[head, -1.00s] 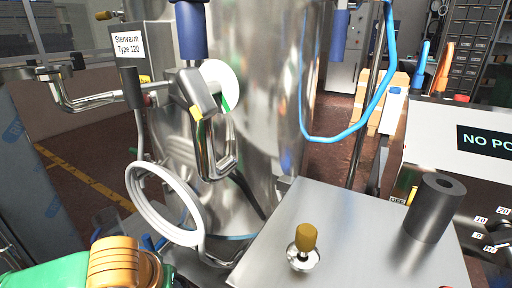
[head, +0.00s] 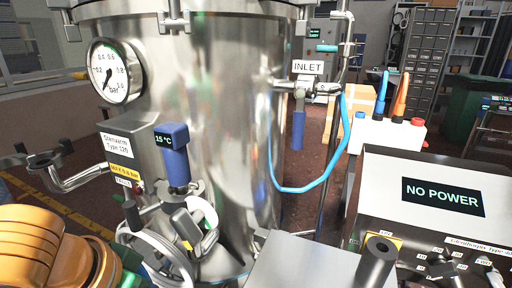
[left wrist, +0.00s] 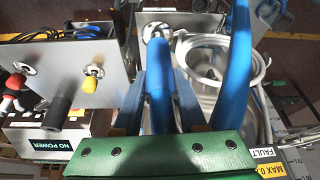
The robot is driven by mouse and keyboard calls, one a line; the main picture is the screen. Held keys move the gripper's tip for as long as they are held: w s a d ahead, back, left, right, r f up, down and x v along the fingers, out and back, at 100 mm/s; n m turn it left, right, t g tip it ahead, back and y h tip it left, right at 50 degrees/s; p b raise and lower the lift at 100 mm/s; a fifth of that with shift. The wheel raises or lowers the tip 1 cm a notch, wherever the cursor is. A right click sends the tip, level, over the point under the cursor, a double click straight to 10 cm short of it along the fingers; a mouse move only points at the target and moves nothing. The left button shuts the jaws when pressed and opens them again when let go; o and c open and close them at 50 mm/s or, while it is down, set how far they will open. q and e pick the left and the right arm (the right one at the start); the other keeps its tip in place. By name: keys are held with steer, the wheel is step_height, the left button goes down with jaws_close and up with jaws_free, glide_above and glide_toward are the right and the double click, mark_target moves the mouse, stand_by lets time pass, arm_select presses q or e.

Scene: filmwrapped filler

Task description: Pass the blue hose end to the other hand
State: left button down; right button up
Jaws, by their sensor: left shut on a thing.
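The blue hose hangs in a loop (head: 318,183) in front of the right side of the steel vessel in the head view, below the INLET label. In the left wrist view, my left gripper (left wrist: 160,88) is shut on a blue cylindrical piece (left wrist: 159,82), which looks like the blue hose end. A thicker blue length (left wrist: 237,60) runs up close beside the right finger. In the head view only my left arm shows, at the lower left; its gripper is out of frame. My right gripper shows in neither view.
The steel vessel (head: 220,90) fills the middle, with a gauge (head: 115,71) and a blue 15 °C sensor (head: 176,158). A white coiled hose (left wrist: 262,72) lies near the gripper. At right are the NO POWER box (head: 410,165) and a metal plate (head: 300,268) with a dark cylinder.

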arm_select(q)
steer(key=shift+r, duration=0.35)
steer(key=w+d+f+n, duration=0.1)
steer(key=w+f, duration=0.2)
steer(key=f, duration=0.3)
steer(key=w+d+f+n+y, duration=0.1)
steer(key=w+d+f+n, duration=0.1)
steer(key=f, duration=0.5)
steer(key=w+d+f+n, duration=0.1)
steer(key=w+d+f, duration=0.1)
steer(key=w+f, duration=0.2)
step_height(320, 180, down, 3)
steer(key=shift+w+r+n+y, duration=0.1)
steer(key=shift+w+n+y, duration=0.2)
steer(key=shift+w+y, duration=0.1)
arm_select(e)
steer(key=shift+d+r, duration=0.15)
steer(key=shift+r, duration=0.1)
